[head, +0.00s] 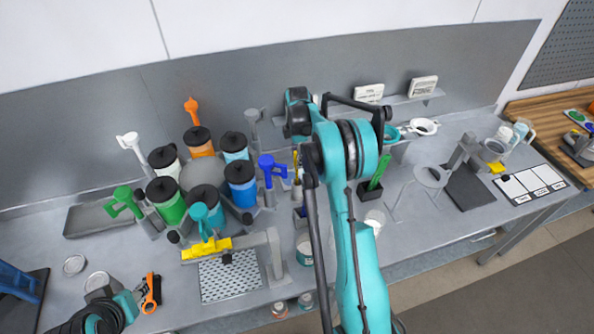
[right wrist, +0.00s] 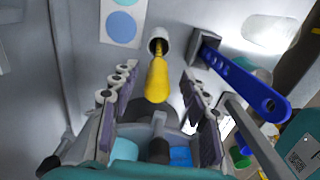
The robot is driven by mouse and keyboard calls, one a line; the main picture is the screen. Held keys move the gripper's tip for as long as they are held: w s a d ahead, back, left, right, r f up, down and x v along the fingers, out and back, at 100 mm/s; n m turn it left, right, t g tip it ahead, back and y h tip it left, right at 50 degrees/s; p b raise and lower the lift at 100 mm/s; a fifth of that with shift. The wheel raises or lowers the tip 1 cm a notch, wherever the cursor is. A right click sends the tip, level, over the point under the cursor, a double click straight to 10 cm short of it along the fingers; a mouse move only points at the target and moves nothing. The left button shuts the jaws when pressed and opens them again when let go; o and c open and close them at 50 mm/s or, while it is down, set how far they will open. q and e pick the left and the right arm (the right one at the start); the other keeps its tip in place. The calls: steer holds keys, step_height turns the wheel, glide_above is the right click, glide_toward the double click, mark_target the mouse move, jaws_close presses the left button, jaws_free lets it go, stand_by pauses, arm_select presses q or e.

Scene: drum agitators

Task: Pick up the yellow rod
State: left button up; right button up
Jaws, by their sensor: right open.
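The yellow rod (right wrist: 157,80) stands in a small pale cup-shaped holder (right wrist: 158,40) in the right wrist view. In the head view a thin part of the rod (head: 296,160) shows just left of my right arm. My right gripper (right wrist: 159,76) is open, with one finger on each side of the rod and visible gaps between fingers and rod. In the head view its fingers are mostly hidden by my arm. Teal and black parts at the lower left of the head view look like my left arm; its fingers cannot be made out.
A blue-handled tool (right wrist: 245,83) leans close to the right finger in the wrist view. Several lidded coloured canisters (head: 240,183) stand left of the rod. A green brush-like item (head: 378,172) in a dark holder is to the right. A perforated tray (head: 228,278) lies in front.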

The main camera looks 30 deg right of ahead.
steer(key=f, duration=0.3)
steer(key=shift+w, duration=0.25)
steer(key=shift+s+r, duration=0.1)
steer(key=shift+r, duration=0.05)
jaws_close()
